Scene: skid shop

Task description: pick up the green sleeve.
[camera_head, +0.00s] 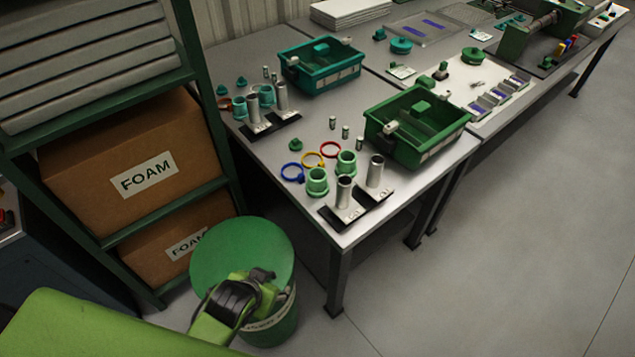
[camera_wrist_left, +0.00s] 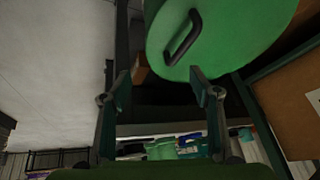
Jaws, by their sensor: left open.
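Two green sleeves stand near the front of the workbench in the head view, one at the front left (camera_head: 317,182) and one just behind it to the right (camera_head: 346,163). Two similar teal sleeves stand farther back, one at the left (camera_head: 239,108) and one beside it (camera_head: 266,94). I cannot tell which one the task names. My left gripper (camera_head: 265,281) is low at the front, in front of the green bin and well away from the sleeves. In the left wrist view it is open and empty (camera_wrist_left: 160,86). My right gripper is not in view.
The green bin's round lid (camera_head: 232,246) is beside my left gripper; its dark handle (camera_wrist_left: 182,38) shows in the wrist view. A shelf with foam boxes (camera_head: 125,150) stands left. Metal cylinders (camera_head: 375,170), coloured rings (camera_head: 312,159) and a green crate (camera_head: 414,150) crowd the bench (camera_head: 410,187). Floor at right is clear.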

